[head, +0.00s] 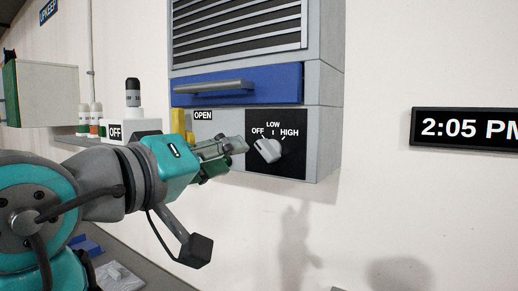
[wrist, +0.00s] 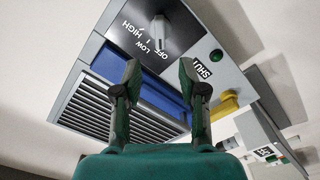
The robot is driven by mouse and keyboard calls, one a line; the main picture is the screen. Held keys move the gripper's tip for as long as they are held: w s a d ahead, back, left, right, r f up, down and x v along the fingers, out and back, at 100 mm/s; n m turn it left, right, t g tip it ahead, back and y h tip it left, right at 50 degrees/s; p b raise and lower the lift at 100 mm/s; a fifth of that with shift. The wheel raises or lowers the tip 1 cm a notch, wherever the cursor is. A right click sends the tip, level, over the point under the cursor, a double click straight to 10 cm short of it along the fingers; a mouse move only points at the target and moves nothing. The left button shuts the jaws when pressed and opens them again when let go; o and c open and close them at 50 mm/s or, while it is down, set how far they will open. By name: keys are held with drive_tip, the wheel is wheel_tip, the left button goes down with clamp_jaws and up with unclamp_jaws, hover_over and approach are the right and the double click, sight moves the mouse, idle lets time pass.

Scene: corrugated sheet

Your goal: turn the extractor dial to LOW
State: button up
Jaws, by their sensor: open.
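The extractor dial (head: 268,151) is a light grey knob on a black panel (head: 295,165) marked OFF, LOW and HIGH. Its pointer end leans up and left toward OFF. My gripper (head: 238,150) is just left of the dial in the head view, partly covering the grey front beside the panel. In the wrist view the dial (wrist: 159,28) stands beyond my two fingertips. My gripper (wrist: 160,68) is open there, with nothing between the fingers, and seems apart from the dial.
The extractor has a blue drawer front (head: 270,84) with a grey handle and a slatted grille (head: 240,25) above. A yellow part (wrist: 229,104) and a green button (wrist: 216,55) sit near the SHUT label. A clock (head: 465,128) hangs right. The wall between is clear.

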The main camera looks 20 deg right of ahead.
sight(261, 149)
drive_tip(key=x, duration=1)
clamp_jaws()
